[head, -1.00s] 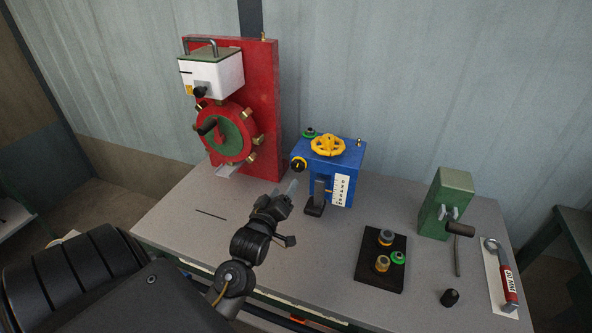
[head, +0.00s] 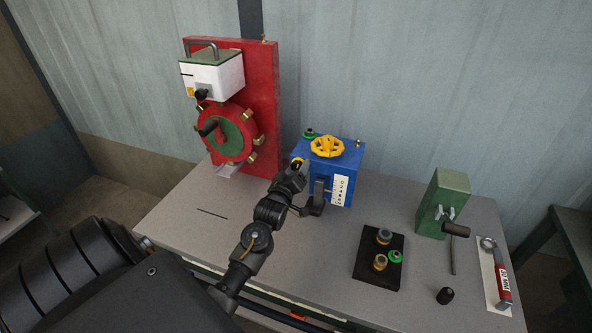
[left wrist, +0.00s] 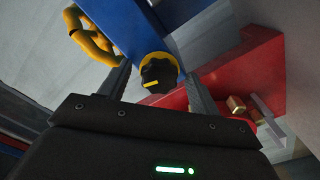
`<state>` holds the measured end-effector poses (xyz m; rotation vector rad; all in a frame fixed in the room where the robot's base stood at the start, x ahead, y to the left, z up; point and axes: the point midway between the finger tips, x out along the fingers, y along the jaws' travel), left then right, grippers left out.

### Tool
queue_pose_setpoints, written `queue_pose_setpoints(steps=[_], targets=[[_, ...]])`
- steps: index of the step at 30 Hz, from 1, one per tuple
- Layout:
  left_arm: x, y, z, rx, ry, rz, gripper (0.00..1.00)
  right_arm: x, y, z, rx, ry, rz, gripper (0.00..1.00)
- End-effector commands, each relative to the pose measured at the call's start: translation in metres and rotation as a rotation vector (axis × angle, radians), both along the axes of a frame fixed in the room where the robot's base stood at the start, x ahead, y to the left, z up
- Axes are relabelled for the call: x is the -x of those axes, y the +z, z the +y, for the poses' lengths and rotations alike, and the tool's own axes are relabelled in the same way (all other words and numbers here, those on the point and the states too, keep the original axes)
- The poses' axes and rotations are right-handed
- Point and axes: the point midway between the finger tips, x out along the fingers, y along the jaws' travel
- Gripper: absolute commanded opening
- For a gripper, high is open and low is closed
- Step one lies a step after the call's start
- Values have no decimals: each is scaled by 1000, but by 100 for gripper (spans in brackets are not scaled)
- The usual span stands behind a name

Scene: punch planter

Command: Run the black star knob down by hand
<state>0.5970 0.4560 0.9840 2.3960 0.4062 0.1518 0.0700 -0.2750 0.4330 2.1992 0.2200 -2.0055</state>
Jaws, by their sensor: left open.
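A black lobed knob with a yellow pointer mark, on a yellow collar, shows in the left wrist view (left wrist: 158,74). It sits on the left side of the blue box (head: 348,172); in the head view my gripper mostly covers it. My left gripper (head: 297,172) is open at that side of the box. In the left wrist view its two fingers (left wrist: 158,72) stand on either side of the knob, with gaps showing. Another black knob (head: 201,94) is on the white box at the red panel. My right gripper is not in view.
A yellow handwheel (head: 327,146) tops the blue box. The red panel (head: 263,110) with its round flange stands left of it. A black tray (head: 366,272) with fittings, a green block (head: 434,203), a loose black piece (head: 445,295) and a red-handled wrench (head: 503,286) lie right.

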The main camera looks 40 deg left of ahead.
Motion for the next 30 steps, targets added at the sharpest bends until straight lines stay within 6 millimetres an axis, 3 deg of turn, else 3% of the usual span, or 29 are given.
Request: queue_pose_setpoints(steps=[2, 13, 17, 24, 30], targets=[[0, 0, 0, 0, 0, 0, 63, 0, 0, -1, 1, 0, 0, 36], [0, 0, 0, 0, 0, 0, 18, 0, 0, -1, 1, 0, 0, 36], [0, 1, 0, -40, 0, 15, 18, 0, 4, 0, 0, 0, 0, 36], [0, 3, 1, -322, -1, 115, 18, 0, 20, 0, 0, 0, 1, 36], [0, 1, 1, -457, 0, 159, 18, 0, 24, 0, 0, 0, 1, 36]])
